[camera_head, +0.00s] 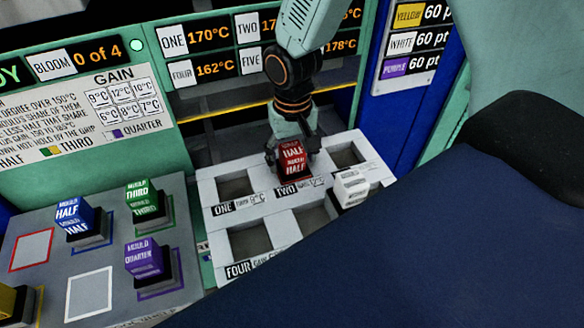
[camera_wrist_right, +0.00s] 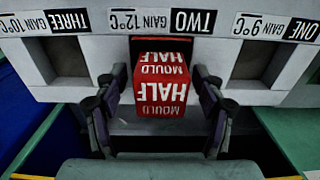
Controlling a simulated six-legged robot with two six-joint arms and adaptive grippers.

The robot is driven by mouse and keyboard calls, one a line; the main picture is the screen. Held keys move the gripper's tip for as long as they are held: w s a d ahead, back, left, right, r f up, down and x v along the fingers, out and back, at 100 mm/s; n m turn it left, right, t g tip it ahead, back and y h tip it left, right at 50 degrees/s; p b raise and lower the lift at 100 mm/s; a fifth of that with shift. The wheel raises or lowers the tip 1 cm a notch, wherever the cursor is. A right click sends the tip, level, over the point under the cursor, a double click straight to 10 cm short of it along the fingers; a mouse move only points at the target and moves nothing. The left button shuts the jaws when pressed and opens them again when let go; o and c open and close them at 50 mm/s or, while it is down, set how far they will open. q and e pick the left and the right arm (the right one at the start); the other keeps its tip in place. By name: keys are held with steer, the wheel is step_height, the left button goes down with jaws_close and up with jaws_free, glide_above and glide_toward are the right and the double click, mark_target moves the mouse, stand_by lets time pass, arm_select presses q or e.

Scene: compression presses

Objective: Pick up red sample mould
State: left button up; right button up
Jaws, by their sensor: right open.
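The red sample mould (camera_head: 293,161), marked HALF, sits upright in slot TWO of the white slotted block (camera_head: 273,206). In the right wrist view the red mould (camera_wrist_right: 161,92) is in the middle, between the two fingers. My right gripper (camera_head: 292,153) is open, with one finger on each side of the mould; it also shows in the right wrist view (camera_wrist_right: 158,84). Small gaps show beside the mould, so the fingers look apart from it. The mould's lower part is hidden in the slot. My left gripper is not in view.
A white mould (camera_head: 350,188) stands in the block right of the red one. Slots ONE, THREE and FOUR look empty. Blue (camera_head: 75,218), green (camera_head: 145,200) and purple (camera_head: 145,259) moulds stand on the grey tray (camera_head: 115,262) at left. A display panel (camera_head: 207,70) rises behind.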

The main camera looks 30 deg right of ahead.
steer(key=shift+s+r, duration=0.15)
steer(key=shift+s, duration=0.05)
steer(key=shift+c, duration=0.2)
steer(key=shift+w+f, duration=0.2)
steer(key=shift+w, duration=0.1)
steer(key=c, duration=0.4)
steer(key=shift+s+r, duration=0.15)
steer(key=c, duration=0.7)
jaws_close()
